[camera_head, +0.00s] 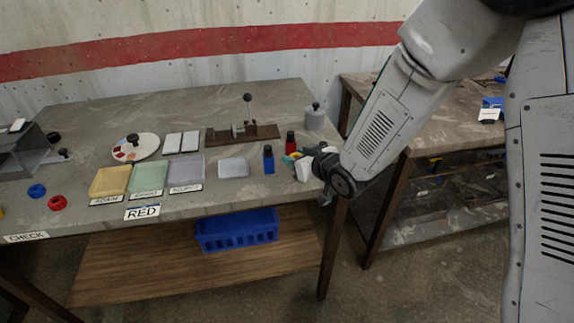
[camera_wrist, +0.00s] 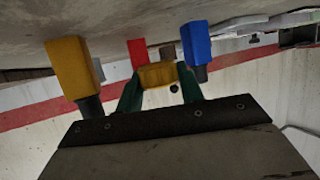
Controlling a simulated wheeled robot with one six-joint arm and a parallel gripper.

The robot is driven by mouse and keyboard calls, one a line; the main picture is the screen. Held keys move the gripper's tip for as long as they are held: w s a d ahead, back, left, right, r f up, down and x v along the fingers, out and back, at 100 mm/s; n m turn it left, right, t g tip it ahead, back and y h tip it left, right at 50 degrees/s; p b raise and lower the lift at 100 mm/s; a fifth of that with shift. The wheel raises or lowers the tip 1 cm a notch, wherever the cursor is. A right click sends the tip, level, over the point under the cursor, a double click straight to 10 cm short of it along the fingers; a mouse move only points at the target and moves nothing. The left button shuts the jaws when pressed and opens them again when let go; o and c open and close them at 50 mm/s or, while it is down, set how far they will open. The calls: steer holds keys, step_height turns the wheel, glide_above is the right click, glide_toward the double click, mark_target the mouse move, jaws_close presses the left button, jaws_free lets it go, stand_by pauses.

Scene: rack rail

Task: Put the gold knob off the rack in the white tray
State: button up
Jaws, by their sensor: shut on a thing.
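My gripper (camera_wrist: 158,84) is shut on the gold knob (camera_wrist: 157,74), which sits between its two green fingers in the wrist view. A small dark round part shows at the knob's lower right. In the head view my gripper (camera_head: 292,157) is at the right end of the table, beside a blue bottle-like piece (camera_head: 268,160); the knob cannot be made out there. A small whitish tray (camera_head: 233,168) lies flat left of the blue piece and looks empty. A brown base with upright metal parts (camera_head: 243,133), perhaps the rack, stands behind it.
Red (camera_head: 290,143) and blue pieces stand close to my gripper; a yellow one (camera_wrist: 72,68) also shows in the wrist view. Yellow (camera_head: 109,182), green (camera_head: 148,177) and lavender (camera_head: 186,171) trays lie left. A grey pot (camera_head: 314,117) stands behind. A blue crate (camera_head: 237,230) sits below.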

steer(key=shift+w+a+f, duration=0.15)
steer(key=shift+a+f, duration=0.1)
steer(key=shift+f, duration=0.65)
steer(key=shift+w+a+f, duration=0.15)
steer(key=shift+a+f, duration=0.05)
steer(key=shift+f, duration=0.7)
steer(key=shift+f, duration=0.15)
steer(key=o, duration=0.7)
